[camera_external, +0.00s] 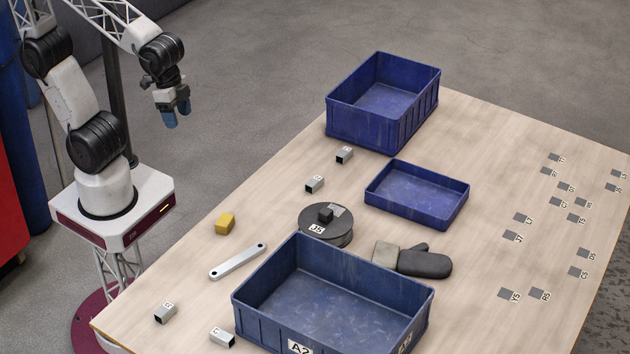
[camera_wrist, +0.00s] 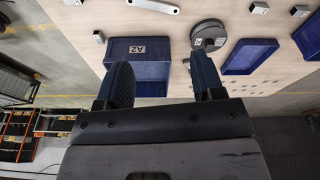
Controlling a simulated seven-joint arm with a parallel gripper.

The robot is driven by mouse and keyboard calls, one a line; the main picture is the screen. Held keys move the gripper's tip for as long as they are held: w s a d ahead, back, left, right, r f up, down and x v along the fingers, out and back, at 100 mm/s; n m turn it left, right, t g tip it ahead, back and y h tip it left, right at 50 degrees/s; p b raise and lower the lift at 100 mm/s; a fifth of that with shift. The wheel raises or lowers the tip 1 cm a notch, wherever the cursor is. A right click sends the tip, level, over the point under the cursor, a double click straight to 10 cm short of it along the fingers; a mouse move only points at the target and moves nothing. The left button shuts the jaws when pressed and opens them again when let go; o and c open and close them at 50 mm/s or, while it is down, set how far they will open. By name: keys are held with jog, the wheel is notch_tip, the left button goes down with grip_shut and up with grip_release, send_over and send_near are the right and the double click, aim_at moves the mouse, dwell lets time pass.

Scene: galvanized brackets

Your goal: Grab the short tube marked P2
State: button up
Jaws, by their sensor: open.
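Several short square metal tubes with small white labels lie on the wooden table. In the external view one (camera_external: 344,155) is beside the tall blue bin, another (camera_external: 314,184) is nearer the round disc, and two (camera_external: 165,313) (camera_external: 222,337) are at the near left. Their labels are too small to read, so I cannot tell which is P2. In the wrist view tubes show at the top right (camera_wrist: 260,9) (camera_wrist: 299,11) and top left (camera_wrist: 98,36). My gripper (camera_external: 177,115) is open and empty, in the air left of the table, apart from every tube; its two fingers show in the wrist view (camera_wrist: 165,78).
Blue bins stand on the table: one tall (camera_external: 350,133), one shallow (camera_external: 410,208), one marked A2 (camera_external: 265,325). A dark disc marked J5 (camera_external: 325,232), a yellow block (camera_external: 225,223), a flat metal link (camera_external: 238,262) and a dark mitt (camera_external: 425,262) lie between. Small grey marked squares dot the right side.

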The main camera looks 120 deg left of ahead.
jog(key=w+a+f+n, duration=0.5)
jog(key=w+a, duration=0.4)
jog(key=w, duration=0.1)
jog(key=n+g, duration=0.2)
jog(key=n, duration=0.8)
send_over(315, 181)
jog(key=f, duration=2.6)
jog(key=shift+d+f, duration=0.3)
jog(key=shift+d, duration=0.1)
jog(key=shift+a+f, duration=0.35)
jog(key=shift+f, duration=1.3)
jog(key=shift+f, duration=0.1)
